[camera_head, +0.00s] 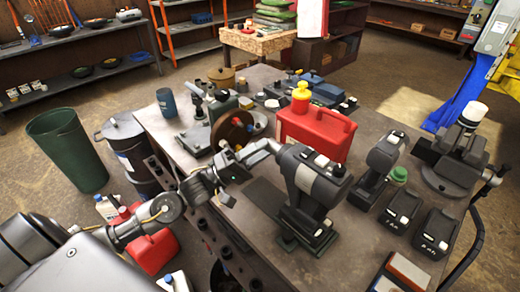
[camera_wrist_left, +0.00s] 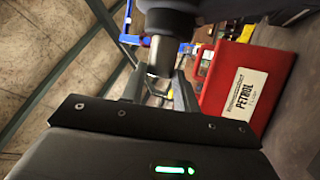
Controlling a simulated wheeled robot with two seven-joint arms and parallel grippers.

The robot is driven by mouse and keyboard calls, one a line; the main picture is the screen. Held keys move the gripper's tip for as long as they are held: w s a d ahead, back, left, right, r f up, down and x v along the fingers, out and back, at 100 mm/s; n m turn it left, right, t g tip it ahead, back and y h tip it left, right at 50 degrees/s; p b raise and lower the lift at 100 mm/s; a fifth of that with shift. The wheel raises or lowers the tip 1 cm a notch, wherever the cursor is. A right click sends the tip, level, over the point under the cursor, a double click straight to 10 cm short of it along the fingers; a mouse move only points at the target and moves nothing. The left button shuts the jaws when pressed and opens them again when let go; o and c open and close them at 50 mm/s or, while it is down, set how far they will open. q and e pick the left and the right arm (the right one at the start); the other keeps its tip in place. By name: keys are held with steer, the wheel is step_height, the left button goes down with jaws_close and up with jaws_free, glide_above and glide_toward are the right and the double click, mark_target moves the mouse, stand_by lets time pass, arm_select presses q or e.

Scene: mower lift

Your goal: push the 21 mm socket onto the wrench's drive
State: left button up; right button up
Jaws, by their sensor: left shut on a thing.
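The wrench (camera_head: 313,180) is a large dark cordless tool standing upright on the bench, its nose pointing left. My left gripper (camera_head: 258,152) is at that nose and is shut on the socket. In the left wrist view, the socket (camera_wrist_left: 162,58) is a short metallic cylinder between the fingers of my left gripper (camera_wrist_left: 160,88). It lines up with the dark round nose of the wrench (camera_wrist_left: 170,22) and appears to meet it. I cannot tell how deep the drive sits in it. The size marking is not readable. My right gripper is not in view.
A red petrol can (camera_head: 318,133) stands just behind the wrench and also shows in the wrist view (camera_wrist_left: 245,90). A brown reel (camera_head: 232,130) stands close behind my gripper. A second cordless tool (camera_head: 378,168), batteries (camera_head: 436,232) and a vice (camera_head: 462,150) are to the right.

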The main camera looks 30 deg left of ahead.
arm_select(q)
steer(key=o, duration=1.1)
steer(key=shift+a, duration=0.1)
steer(key=b+v, duration=0.3)
steer(key=v, duration=0.7)
steer(key=shift+s+a+f+b, duration=0.15)
steer(key=shift+s+a+b, duration=0.1)
steer(key=shift+b, duration=0.15)
